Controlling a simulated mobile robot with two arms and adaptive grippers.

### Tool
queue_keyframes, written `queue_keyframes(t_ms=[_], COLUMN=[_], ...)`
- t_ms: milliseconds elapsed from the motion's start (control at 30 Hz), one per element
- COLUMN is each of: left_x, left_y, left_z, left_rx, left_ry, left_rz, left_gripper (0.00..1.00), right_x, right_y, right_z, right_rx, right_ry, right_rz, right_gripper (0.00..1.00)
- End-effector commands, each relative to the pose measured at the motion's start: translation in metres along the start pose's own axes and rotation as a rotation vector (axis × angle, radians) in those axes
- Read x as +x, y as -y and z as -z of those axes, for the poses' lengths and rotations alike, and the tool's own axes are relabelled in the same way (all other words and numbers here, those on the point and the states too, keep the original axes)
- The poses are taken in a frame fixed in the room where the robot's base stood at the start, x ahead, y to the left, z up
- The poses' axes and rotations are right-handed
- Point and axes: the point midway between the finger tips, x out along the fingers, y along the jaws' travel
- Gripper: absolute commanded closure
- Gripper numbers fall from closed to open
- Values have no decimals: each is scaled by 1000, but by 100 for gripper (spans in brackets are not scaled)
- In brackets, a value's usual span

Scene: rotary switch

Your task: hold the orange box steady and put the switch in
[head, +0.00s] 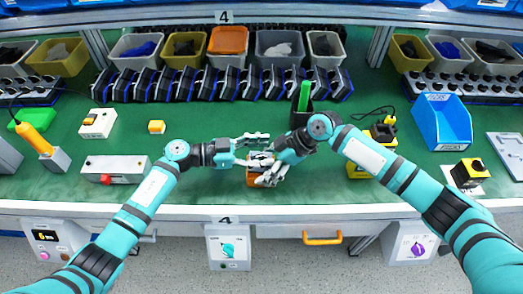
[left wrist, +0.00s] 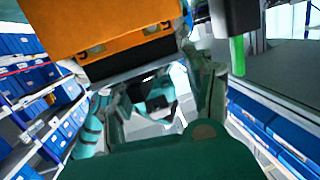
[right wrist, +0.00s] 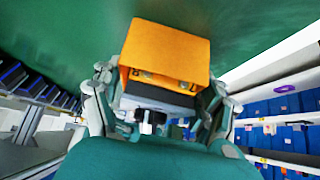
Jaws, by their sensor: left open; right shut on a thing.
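The orange box (head: 252,180) is near the front edge of the green bench, partly hidden by my grippers. My right gripper (head: 268,173) is shut on it; in the right wrist view the box (right wrist: 165,52) sits between the two fingers, its dark underside toward me. My left gripper (head: 262,142) is open, just behind the box on the bench, with its fingers spread. In the left wrist view the box (left wrist: 120,28) fills the top, beyond the open fingers. Small black parts show below the box in the right wrist view; I cannot tell whether they are the switch.
A black holder with a green piece (head: 304,97) stands behind my right gripper. A blue bin (head: 441,122) and a yellow-black box (head: 467,173) are at the right. A grey box with a red button (head: 115,168) and an orange-handled tool (head: 35,138) are at the left. Parts racks line the back.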

Motion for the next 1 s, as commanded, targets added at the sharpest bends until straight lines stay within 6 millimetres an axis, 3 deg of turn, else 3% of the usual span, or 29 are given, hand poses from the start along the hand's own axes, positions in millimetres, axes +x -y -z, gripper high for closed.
queue_keyframes(t_ms=[167,400,600,800,1000], left_x=[-22,-75,-107,-120,-120], left_y=[1,1,0,0,0], left_z=[-1,-1,-1,0,0], left_rx=[0,0,0,1,1], left_ry=[4,4,3,0,-1], left_rz=[2,3,1,0,0], left_gripper=[46,46,46,46,46], right_x=[0,0,0,0,0], right_y=[0,0,0,0,0], right_z=[-1,-1,0,0,0], right_rx=[0,0,0,0,0], right_ry=[1,1,1,1,1], right_rz=[-1,-1,-1,-1,-1], right_gripper=[60,60,60,60,60])
